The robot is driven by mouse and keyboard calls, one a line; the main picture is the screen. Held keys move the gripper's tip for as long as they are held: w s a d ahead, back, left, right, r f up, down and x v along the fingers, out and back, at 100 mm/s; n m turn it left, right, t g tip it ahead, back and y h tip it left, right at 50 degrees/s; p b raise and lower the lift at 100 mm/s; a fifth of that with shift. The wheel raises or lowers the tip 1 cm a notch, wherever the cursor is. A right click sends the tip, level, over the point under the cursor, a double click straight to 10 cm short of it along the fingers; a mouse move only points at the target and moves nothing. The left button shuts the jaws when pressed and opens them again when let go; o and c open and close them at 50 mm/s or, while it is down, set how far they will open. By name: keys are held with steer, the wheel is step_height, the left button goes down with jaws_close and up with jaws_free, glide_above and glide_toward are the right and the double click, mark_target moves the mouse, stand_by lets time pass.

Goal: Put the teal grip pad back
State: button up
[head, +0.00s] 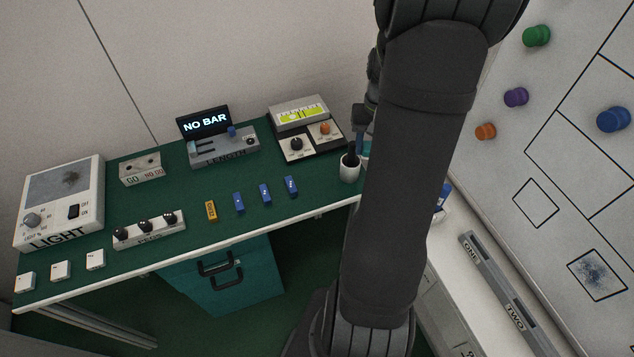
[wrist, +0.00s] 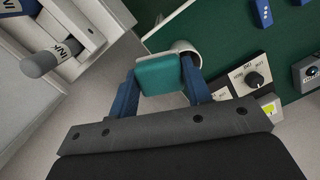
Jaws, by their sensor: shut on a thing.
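The teal grip pad (wrist: 160,76) is held between the two blue fingers of my gripper (wrist: 162,80) in the wrist view. The pad is off any surface as far as I can tell. In the head view my arm hides most of it; a small teal patch (head: 366,149) shows beside the arm, and my gripper (head: 362,125) shows only in part. A white cup (head: 349,173) with a dark item in it stands at the table's right end. In the wrist view the cup (wrist: 186,47) is partly behind the pad. No empty place for the pad is clear in view.
The green table (head: 170,210) carries a light box (head: 62,200), a length gauge (head: 225,147), a dial unit (head: 310,140) and several small blocks. A white tray with an ink marker (wrist: 45,62) lies left in the wrist view. A whiteboard (head: 560,100) stands at right.

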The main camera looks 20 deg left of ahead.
steer(key=s+a+f+n, duration=0.1)
steer(key=s+f+n, duration=0.2)
steer(key=s+n, duration=0.1)
glide_above(317, 184)
steer(key=shift+h, duration=0.4)
steer(key=f, duration=0.6)
steer(key=shift+w+f, duration=0.2)
steer(key=shift+f, duration=2.2)
steer(key=o, duration=1)
steer(key=shift+f, duration=0.1)
steer(key=shift+c, duration=0.2)
steer(key=shift+a, duration=0.1)
step_height(317, 184, up, 12)
steer(key=w+a, duration=0.1)
